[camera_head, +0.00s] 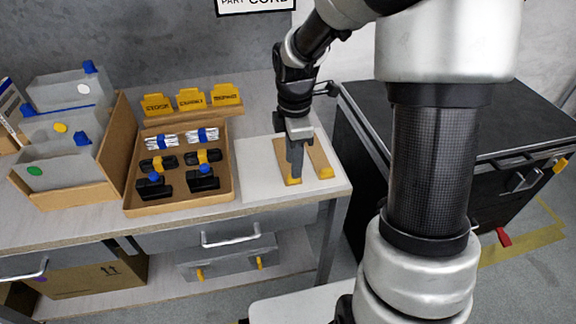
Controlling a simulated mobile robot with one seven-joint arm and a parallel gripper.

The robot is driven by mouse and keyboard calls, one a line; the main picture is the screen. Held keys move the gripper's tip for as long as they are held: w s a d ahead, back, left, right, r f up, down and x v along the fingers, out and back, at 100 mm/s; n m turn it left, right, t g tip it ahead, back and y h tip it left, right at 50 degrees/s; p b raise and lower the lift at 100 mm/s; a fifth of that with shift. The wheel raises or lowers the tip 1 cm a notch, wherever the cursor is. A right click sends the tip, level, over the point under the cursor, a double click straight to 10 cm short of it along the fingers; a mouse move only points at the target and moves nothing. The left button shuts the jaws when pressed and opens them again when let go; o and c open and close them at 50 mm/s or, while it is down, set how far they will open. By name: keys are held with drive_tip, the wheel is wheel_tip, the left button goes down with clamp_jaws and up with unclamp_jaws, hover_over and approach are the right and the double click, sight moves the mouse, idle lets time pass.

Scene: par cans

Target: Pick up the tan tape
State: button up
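Two flat tan strips with yellow front ends lie on a white mat (248,187) at the right end of the workbench; I cannot tell which of them is the tan tape. The right strip (321,160) shows most of its length. The left strip (287,172) is partly hidden behind my gripper (296,172). My gripper points down with its fingertips low over or beside the left strip. The fingers show edge-on as one grey shape, so their gap and any contact are hidden.
A cardboard tray (225,192) with black clips and silver packets sits left of the mat. Yellow cards (190,99) stand behind it. A cardboard bin (60,195) of grey folders stands at left. A black case (450,140) is at right, beyond the bench edge.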

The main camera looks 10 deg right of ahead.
wheel_tip(320, 180, down, 4)
drive_tip(key=shift+f+b, duration=0.25)
drive_tip(key=shift+b, duration=0.35)
drive_tip(key=shift+r, duration=0.1)
clamp_jaws()
